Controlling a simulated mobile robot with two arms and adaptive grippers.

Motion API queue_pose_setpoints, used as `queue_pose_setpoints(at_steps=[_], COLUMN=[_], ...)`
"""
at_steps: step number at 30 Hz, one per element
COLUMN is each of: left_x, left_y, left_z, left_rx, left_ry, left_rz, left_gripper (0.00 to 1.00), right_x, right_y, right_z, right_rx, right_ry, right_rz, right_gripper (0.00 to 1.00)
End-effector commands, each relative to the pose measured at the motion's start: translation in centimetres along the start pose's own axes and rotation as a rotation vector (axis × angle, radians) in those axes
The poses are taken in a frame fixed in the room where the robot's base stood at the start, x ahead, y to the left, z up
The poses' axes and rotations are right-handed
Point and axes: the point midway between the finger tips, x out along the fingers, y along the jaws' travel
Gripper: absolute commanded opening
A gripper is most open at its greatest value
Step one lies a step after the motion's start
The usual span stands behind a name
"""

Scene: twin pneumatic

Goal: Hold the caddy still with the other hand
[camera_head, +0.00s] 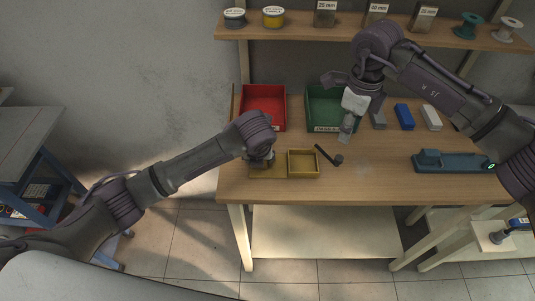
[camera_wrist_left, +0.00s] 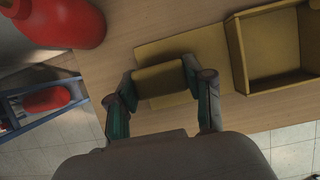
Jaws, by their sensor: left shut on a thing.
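A yellow caddy lies on the bench, with an open box part (camera_head: 303,164) and a flat plate (camera_head: 266,172) to its left. In the left wrist view the box (camera_wrist_left: 236,55) is at upper right and the plate (camera_wrist_left: 205,45) left of it. My left gripper (camera_head: 262,161) is shut on a raised yellow part (camera_wrist_left: 160,80) of the caddy, one finger at each side of it. My right gripper (camera_head: 346,131) hangs over the bench near the front of the green bin; its fingertips are too small to read.
A dark tool with a knob (camera_head: 329,155) lies right of the caddy. Behind stand a red bin (camera_head: 264,98) and a green bin (camera_head: 322,112). Grey, blue (camera_head: 405,116) and white blocks are at back right. A teal fixture (camera_head: 452,162) lies at right. The front bench edge is close to the caddy.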

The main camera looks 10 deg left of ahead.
Motion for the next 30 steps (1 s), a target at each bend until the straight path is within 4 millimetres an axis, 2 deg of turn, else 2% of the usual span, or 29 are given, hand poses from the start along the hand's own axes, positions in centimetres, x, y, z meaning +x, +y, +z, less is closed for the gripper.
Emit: queue_pose_setpoints(at_steps=[1, 5, 11, 24, 30], left_x=[0.0, 0.0, 0.0, 0.0, 0.0], left_y=[0.0, 0.0, 0.0, 0.0, 0.0], left_z=[0.0, 0.0, 0.0, 0.0, 0.0], left_rx=[0.000, 0.000, 0.000, 0.000, 0.000], left_ry=[0.000, 0.000, -0.001, -0.001, -0.001], left_rz=[0.000, 0.000, 0.000, 0.000, 0.000], left_gripper=[0.09, 0.09, 0.09, 0.09, 0.09], right_x=[0.0, 0.0, 0.1, 0.0, -0.1], right_y=[0.0, 0.0, -1.2, -6.8, -8.5], right_z=[0.0, 0.0, 0.0, -0.7, -1.2], right_rx=[0.000, -0.004, -0.140, -0.938, -1.239], right_ry=[0.000, 0.000, 0.006, -0.077, -0.153], right_rz=[0.000, 0.001, 0.027, 0.157, 0.177], right_gripper=[0.20, 0.00, 0.00, 0.00, 0.00])
